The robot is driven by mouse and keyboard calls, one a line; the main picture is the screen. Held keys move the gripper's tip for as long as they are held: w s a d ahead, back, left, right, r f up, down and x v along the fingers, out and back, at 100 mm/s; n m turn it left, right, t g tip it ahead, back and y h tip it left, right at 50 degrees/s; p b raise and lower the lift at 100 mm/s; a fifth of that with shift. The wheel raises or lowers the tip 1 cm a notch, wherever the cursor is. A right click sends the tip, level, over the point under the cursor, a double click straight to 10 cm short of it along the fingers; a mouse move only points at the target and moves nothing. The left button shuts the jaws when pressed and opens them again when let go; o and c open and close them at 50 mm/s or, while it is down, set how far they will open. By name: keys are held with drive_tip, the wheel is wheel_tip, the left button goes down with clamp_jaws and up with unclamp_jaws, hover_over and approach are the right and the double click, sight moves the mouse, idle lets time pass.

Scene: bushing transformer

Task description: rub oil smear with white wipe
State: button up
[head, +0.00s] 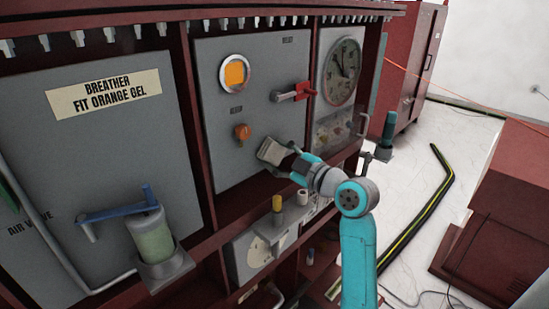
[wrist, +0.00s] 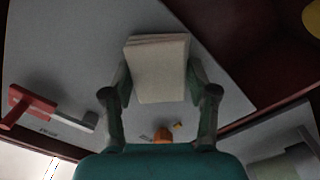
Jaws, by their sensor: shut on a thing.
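The white wipe (head: 271,151) is a pale, folded pad held in front of the grey middle panel, right of and a little below the orange knob. In the wrist view the wipe (wrist: 158,68) sits between both fingers. My gripper (head: 285,154) is shut on it, and the fingers (wrist: 160,90) press its two sides. I cannot tell whether the wipe touches the panel. A pale patch with dark marks (head: 259,252) is on the lower panel; I cannot tell whether it is the oil smear. No clear smear shows on the middle panel; the wipe and gripper cover part of it.
A red-handled lever (head: 293,92) and an orange knob (head: 241,132) stick out of the middle panel. A blue-handled valve with a green cylinder (head: 153,238) stands at left. A yellow-topped post (head: 277,205) and a white cylinder (head: 302,197) stand on the ledge below.

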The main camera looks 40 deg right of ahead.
drive_tip(key=shift+d, duration=1.35)
drive_tip(key=shift+w, duration=0.1)
drive_tip(key=shift+a, duration=0.1)
drive_tip(key=shift+w+a, duration=0.1)
drive_tip(key=shift+a, duration=1.9)
drive_tip(key=shift+c, duration=0.6)
drive_tip(key=s, duration=0.6)
drive_tip(key=shift+d, duration=0.15)
